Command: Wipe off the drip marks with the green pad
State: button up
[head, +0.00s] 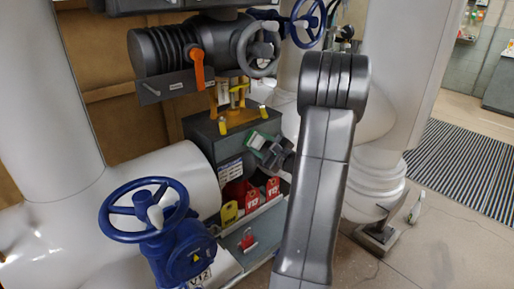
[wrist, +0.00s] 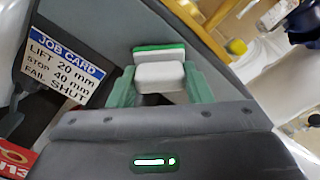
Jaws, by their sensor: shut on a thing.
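The green pad (head: 256,140) is a white block with a green face. It shows in the wrist view (wrist: 160,73) between the two pale green fingertips of my gripper (wrist: 161,88). My gripper (head: 270,151) is shut on the pad in front of the grey cabinet (head: 204,135). The pad's green face points away from the wrist, toward the grey panel (wrist: 105,25); I cannot tell whether they touch. I can make out no drip marks in either view; the pad and gripper hide part of the panel.
A job card (wrist: 62,66) is on the panel left of the pad. Red tags (head: 237,191) and a yellow tag (head: 229,213) are below the gripper. A blue handwheel valve (head: 150,210) stands front left. Grey pipework with a handwheel (head: 259,49) hangs above. A striped mat (head: 465,165) lies right.

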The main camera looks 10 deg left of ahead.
jog(key=shift+w+d+b, duration=0.3)
jog(key=shift+w+d, duration=0.3)
jog(key=shift+w, duration=0.3)
jog(key=shift+s+a+b, duration=0.1)
jog(key=shift+b, duration=0.3)
jog(key=shift+s+a+f+b, duration=0.1)
jog(key=shift+s+a+b, duration=0.9)
jog(key=shift+s, duration=0.3)
jog(key=shift+s+a+b, duration=0.95)
jog(key=shift+s+a, duration=0.05)
jog(key=shift+s, duration=0.25)
jog(key=shift+s+a, duration=0.15)
jog(key=shift+s, duration=0.05)
jog(key=shift+r+b, duration=0.25)
jog(key=shift+b, duration=0.05)
jog(key=shift+w+d, duration=1.15)
jog(key=shift+w, duration=0.3)
jog(key=shift+w+d, duration=1.1)
jog(key=shift+w, duration=0.3)
jog(key=shift+b, duration=0.55)
